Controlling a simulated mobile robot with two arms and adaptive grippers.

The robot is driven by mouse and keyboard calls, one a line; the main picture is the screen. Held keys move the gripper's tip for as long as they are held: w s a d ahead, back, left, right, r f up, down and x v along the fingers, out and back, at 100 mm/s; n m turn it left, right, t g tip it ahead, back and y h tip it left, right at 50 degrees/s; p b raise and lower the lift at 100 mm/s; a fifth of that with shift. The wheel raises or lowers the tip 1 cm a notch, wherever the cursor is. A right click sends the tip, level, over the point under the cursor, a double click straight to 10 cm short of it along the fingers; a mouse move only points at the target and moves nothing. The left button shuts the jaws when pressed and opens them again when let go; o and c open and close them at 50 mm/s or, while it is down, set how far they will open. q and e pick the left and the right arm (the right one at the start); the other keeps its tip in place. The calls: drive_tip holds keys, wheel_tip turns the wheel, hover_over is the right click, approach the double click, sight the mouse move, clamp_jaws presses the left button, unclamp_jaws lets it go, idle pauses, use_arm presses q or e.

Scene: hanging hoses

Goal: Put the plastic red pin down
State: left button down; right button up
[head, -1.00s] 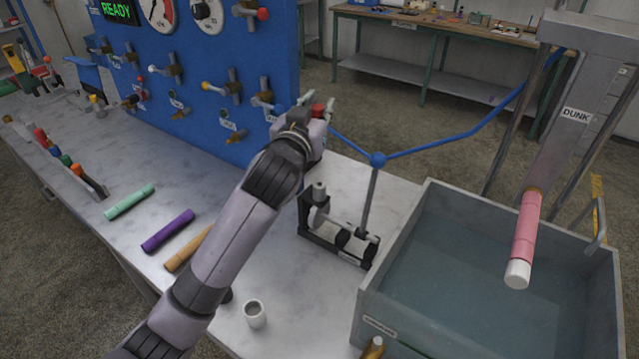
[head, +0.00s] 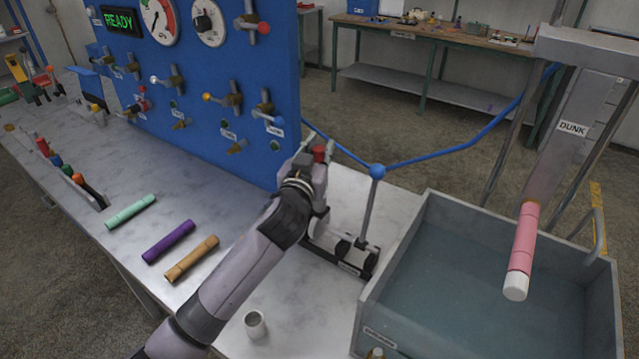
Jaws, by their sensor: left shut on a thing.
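My left gripper (head: 316,165) is shut on the plastic red pin (head: 319,153), of which only a small red part shows at the fingertips. My right gripper is out of view.
A rack (head: 88,192) with several coloured pieces stands at the bench's left. Green (head: 130,211), purple (head: 168,241) and tan (head: 191,259) cylinders lie in front, with a white cup (head: 255,324) nearby. A water tank (head: 400,270) stands right; a blue hose (head: 440,153) crosses above the bench.

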use_arm(q)
wheel_tip(320, 180, down, 10)
drive_tip(key=shift+r, duration=0.1)
drive_tip(key=c, duration=1.4)
unclamp_jaws()
drive_tip(key=shift+b, duration=0.3)
